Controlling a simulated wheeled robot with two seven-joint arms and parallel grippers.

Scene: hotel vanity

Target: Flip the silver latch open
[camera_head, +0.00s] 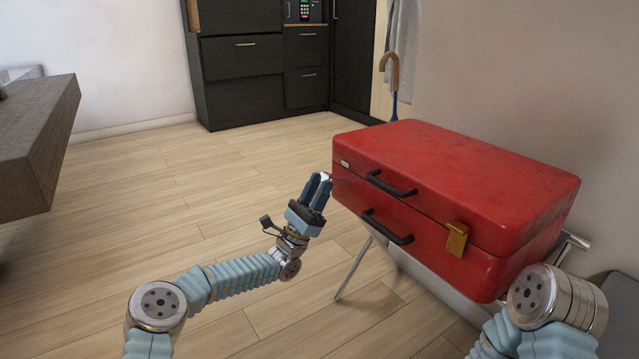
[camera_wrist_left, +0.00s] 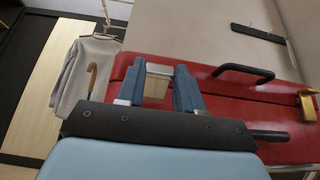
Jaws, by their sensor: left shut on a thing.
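The red suitcase (camera_head: 455,170) stands closed on a folding rack, its front facing me. A small pale silver fitting (camera_head: 345,163) shows near the left end of its front, by the lid seam. My left gripper (camera_head: 321,179) is at the suitcase's front left corner. In the left wrist view, my left gripper (camera_wrist_left: 160,88) has its blue fingers on either side of the silver latch (camera_wrist_left: 158,70) and is shut on it. In the head view the fingers hide the held part. My right gripper is out of view; only my right arm shows.
A gold latch (camera_head: 457,238) is at the right of the suitcase front. Two black handles (camera_head: 391,184) stick out between the latches. A wooden counter (camera_head: 35,145) is far left. The floor between is clear.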

